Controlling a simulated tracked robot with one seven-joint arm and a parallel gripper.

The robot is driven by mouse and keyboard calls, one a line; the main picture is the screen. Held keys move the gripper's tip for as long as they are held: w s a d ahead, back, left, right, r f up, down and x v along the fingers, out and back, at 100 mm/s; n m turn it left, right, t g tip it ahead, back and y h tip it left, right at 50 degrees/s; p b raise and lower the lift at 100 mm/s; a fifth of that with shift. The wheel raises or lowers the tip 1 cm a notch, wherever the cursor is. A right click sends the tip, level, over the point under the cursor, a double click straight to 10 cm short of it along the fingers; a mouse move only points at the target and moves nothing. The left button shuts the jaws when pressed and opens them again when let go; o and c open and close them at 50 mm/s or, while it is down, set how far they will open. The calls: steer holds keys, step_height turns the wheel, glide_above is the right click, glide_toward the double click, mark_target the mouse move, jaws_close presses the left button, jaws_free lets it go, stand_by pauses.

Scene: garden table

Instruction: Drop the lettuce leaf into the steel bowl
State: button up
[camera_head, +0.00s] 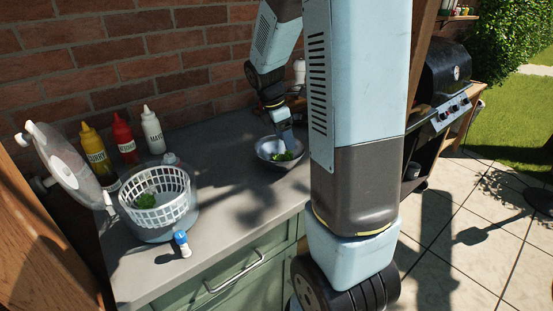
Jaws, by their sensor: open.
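The steel bowl (268,157) stands on the grey counter, to the left of my big arm link. A green lettuce leaf (284,156) lies inside it, toward the right side. My gripper (286,148) points down into the bowl from above, right over the leaf. The jaws are open; the fingertips are small in this view, and I cannot tell whether they touch the leaf. More green leaf (145,201) lies in a white basket (176,190) inside a clear salad spinner bowl (190,219) on the left.
The spinner lid (66,165) leans at the far left. Yellow (95,150), red (124,138) and white (153,132) bottles stand by the brick wall. A small blue-capped bottle (182,243) is near the front edge. The mid-counter (225,165) is clear. A grill (445,75) stands right.

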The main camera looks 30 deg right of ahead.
steer(key=v, duration=1.2)
steer(key=shift+r, duration=0.25)
steer(key=shift+s, duration=0.15)
steer(key=s+a+r+m+t+y, duration=0.1)
steer(key=s+a+r+m+t, duration=0.1)
steer(key=s+a+m, duration=0.3)
steer(key=s+a+r+m+t+y, duration=0.2)
steer(key=s+a+m+t, duration=0.2)
steer(key=s+m, duration=0.7)
steer(key=s+a, duration=0.1)
steer(key=s, duration=0.3)
steer(key=shift+s+m, duration=0.3)
steer(key=shift+s, duration=0.1)
